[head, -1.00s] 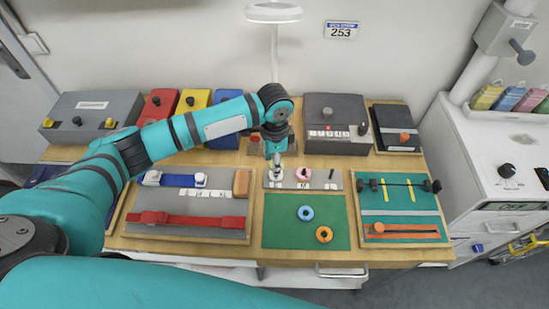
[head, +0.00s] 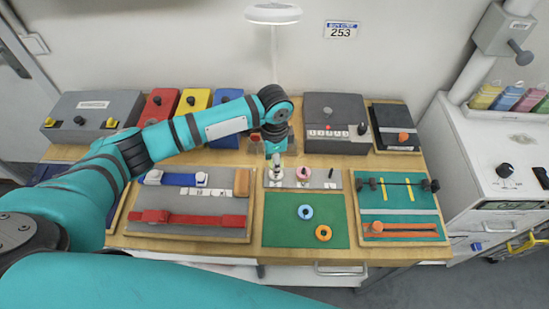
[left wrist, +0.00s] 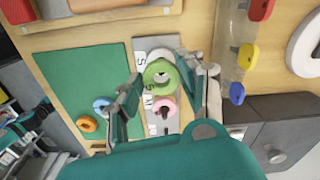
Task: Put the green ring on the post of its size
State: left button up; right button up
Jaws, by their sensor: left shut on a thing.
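My left gripper (head: 277,165) is over the left end of a grey post board (head: 318,183). In the left wrist view its two fingers (left wrist: 167,76) are on either side of the green ring (left wrist: 157,77), and it is shut on it. A pale post top shows near the ring's hole; I cannot tell how far the ring is down on it. A pink ring (head: 303,174) sits around the middle post, also seen in the left wrist view (left wrist: 164,108). A thin dark post (head: 331,173) at the right is bare. My right gripper is not in view.
A blue ring (head: 305,212) and an orange ring (head: 323,233) lie on the green mat (head: 280,236) in front. Strap boards (head: 185,222) are to the left and a teal board (head: 400,205) to the right. Boxes (head: 336,125) stand behind.

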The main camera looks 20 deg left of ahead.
pick_arm(q)
jog(key=shift+f+p, duration=0.1)
jog(key=shift+p, duration=0.7)
dwell(1.0)
jog(key=shift+f, duration=0.7)
dwell(1.0)
jog(key=o, duration=1.2)
notch_tip(320, 180, up, 5)
jog(key=p, duration=0.5)
jog(key=shift+r+p, duration=0.85)
jog(key=shift+r, duration=0.15)
